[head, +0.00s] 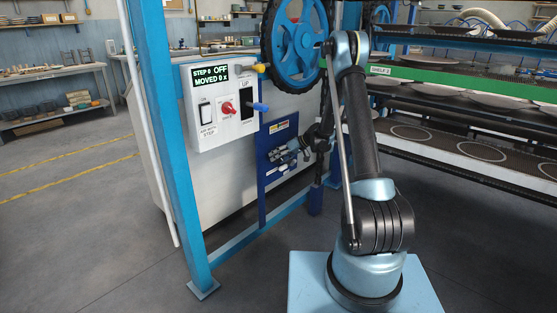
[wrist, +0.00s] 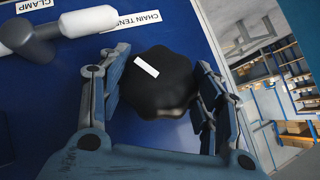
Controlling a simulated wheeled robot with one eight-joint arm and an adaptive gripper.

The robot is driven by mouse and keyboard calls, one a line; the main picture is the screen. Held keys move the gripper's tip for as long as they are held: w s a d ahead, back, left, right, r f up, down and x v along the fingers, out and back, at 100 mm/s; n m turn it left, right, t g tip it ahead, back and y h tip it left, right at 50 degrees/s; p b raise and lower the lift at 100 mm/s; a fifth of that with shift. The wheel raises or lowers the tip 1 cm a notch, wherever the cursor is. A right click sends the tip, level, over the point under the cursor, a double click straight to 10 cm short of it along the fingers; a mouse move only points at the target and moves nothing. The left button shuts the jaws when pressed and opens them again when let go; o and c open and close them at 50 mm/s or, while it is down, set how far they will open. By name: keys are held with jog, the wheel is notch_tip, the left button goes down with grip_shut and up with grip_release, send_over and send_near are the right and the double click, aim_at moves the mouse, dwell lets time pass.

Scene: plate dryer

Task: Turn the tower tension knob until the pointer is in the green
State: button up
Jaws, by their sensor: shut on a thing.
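In the wrist view a dark, lobed knob (wrist: 158,88) with a white mark on its face sits on a blue panel (wrist: 130,22). My gripper (wrist: 162,75) is shut on the knob, one finger on its left and one on its right. The label beside it reads "CHAIN TENS", with the rest hidden. In the head view my gripper (head: 284,155) is at the blue panel of the tower, below a small label plate; the knob cannot be made out there.
A clamp lever with a white grip (wrist: 88,21) lies close to my left finger. In the head view a control box (head: 228,105) reads "STEP 0 OFF, MOVED 0 X". A blue handwheel (head: 294,43) is above, a blue post (head: 170,130) at left, and plate shelves (head: 450,150) at right.

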jog(key=shift+w+d, duration=0.1)
jog(key=shift+w, duration=0.05)
jog(key=o, duration=1.1)
jog(key=shift+c, duration=0.2)
jog(key=v, duration=1.1)
jog(key=shift+d+r, duration=0.2)
jog(key=shift+d, duration=0.2)
jog(key=shift+w, duration=0.1)
